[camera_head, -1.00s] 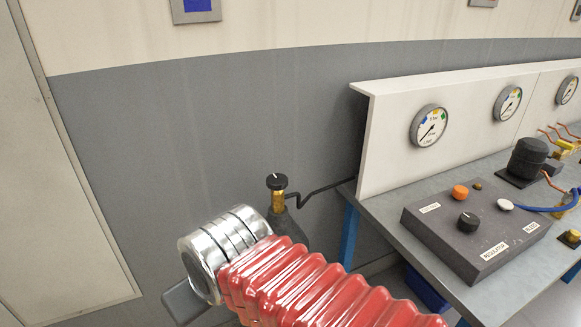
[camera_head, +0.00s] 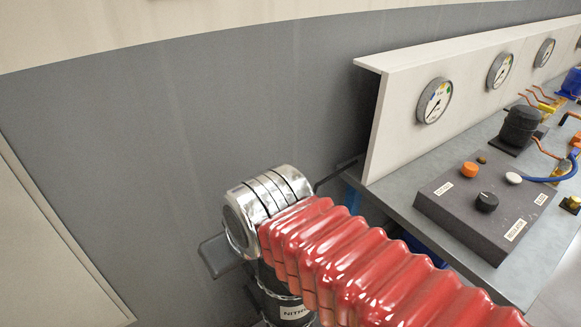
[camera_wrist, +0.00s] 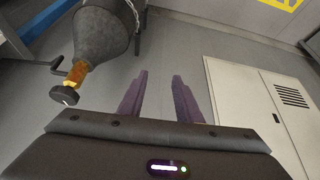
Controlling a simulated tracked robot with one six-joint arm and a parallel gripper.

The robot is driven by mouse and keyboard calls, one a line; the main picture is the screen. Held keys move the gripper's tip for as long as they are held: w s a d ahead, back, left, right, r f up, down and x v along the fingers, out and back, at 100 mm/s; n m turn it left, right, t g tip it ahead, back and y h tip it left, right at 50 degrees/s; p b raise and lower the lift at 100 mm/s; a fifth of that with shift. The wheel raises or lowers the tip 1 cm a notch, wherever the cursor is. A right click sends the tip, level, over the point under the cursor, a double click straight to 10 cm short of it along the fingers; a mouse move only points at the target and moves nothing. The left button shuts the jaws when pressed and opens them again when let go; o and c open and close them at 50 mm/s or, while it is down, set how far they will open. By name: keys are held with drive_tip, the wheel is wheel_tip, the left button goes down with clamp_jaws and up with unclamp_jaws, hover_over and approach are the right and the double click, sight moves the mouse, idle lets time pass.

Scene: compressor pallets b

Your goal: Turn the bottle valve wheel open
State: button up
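The valve wheel (camera_wrist: 65,96) is a small black knob with a white mark, in the wrist view at the left. It sits on a brass valve (camera_wrist: 76,73) on the neck of a dark grey bottle (camera_wrist: 104,36). The bottle's labelled body (camera_head: 284,302) also shows in the head view, below my arm. My arm hides the wheel and brass valve there. My gripper (camera_wrist: 160,75) is open, with two purple fingers and nothing between them. The wheel lies left of the left finger, apart from it.
A dark pipe (camera_wrist: 42,64) runs from the valve. A workbench (camera_head: 396,211) with gauges on a white panel (camera_head: 379,131) and a control box (camera_head: 459,221) stands at the right. A pale cabinet (camera_wrist: 250,105) shows right in the wrist view.

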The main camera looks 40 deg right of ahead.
drive_tip(key=shift+o, duration=0.2)
drive_tip(key=o, duration=0.3)
drive_tip(key=shift+w+d+r, duration=0.15)
drive_tip(key=shift+w+r, duration=0.05)
drive_tip(key=shift+r, duration=0.1)
drive_tip(key=o, duration=0.5)
drive_tip(key=w+d+r+m+g, duration=0.1)
drive_tip(key=w+d+r+m, duration=0.1)
drive_tip(key=d+m, duration=0.1)
drive_tip(key=w+d+r+m+g, duration=0.1)
drive_tip(key=w+d+r+m, duration=0.4)
drive_tip(key=d+r+m, duration=0.1)
drive_tip(key=shift+w+r+m+g+h, duration=0.25)
drive_tip(key=shift+m+g+h, duration=0.05)
drive_tip(key=shift+g, duration=0.1)
drive_tip(key=shift+o, duration=0.2)
wheel_tip(320, 180, up, 4)
drive_tip(key=m+g, duration=0.3)
drive_tip(key=m, duration=0.6)
hover_over(289, 173)
drive_tip(key=s+a, duration=0.1)
drive_tip(key=s, duration=0.1)
drive_tip(key=shift+w+a+r, duration=0.1)
drive_tip(key=shift+w+r, duration=0.1)
wheel_tip(289, 173, down, 14)
drive_tip(key=shift+r, duration=0.1)
drive_tip(key=shift+c, duration=0.2)
